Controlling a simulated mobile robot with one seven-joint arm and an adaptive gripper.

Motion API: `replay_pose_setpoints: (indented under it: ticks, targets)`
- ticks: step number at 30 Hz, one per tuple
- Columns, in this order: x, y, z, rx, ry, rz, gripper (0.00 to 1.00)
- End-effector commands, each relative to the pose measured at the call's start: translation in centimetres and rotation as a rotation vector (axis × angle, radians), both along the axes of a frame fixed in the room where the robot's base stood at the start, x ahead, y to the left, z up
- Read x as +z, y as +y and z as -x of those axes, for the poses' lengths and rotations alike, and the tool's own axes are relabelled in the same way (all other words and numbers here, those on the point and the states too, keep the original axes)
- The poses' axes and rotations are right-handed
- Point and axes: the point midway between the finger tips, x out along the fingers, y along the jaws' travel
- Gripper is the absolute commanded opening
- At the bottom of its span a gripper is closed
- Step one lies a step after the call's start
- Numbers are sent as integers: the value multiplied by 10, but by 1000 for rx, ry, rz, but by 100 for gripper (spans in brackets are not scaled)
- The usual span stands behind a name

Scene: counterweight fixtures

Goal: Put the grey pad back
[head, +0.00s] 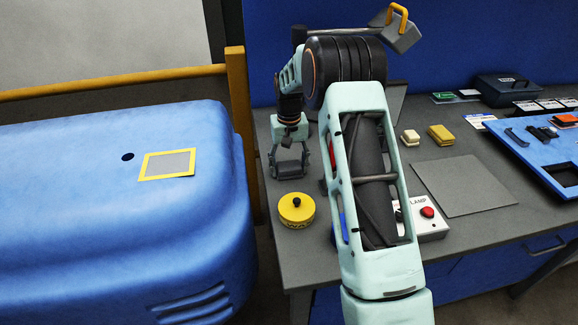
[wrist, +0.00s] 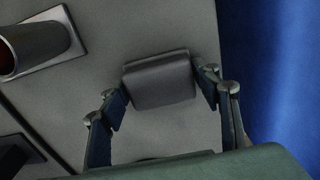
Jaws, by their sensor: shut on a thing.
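My gripper (head: 289,166) is over the left end of the grey bench, its fingers pointing down. It is shut on a dark grey pad (head: 288,173), held crosswise between the fingertips. In the wrist view the pad (wrist: 160,82) shows as a rounded dark block, with a finger of my gripper (wrist: 163,90) at each end. I cannot tell whether the pad touches the bench. A grey square with a yellow border (head: 168,163) lies on top of the blue housing at left, beside a small dark hole (head: 127,157). Nothing stands on that square.
A yellow round weight (head: 297,209) stands in front of my gripper. A LAMP box (head: 428,214) with a red button is right of my arm. A yellow post (head: 240,130) rises between housing and bench. A grey block with yellow handle (head: 396,32) is high behind. A flat grey mat (head: 465,186) is bare.

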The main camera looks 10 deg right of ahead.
Motion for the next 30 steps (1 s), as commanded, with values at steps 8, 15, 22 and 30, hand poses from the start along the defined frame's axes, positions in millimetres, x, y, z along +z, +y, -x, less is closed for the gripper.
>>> replay_pose_setpoints:
  ticks: [8,15,22,30]
  targets:
    - [-3,0,0,0,0,0,35]
    - [-2,0,0,0,0,0,75]
    - [-1,0,0,0,0,0,75]
    - [33,0,-1,0,-6,0,75]
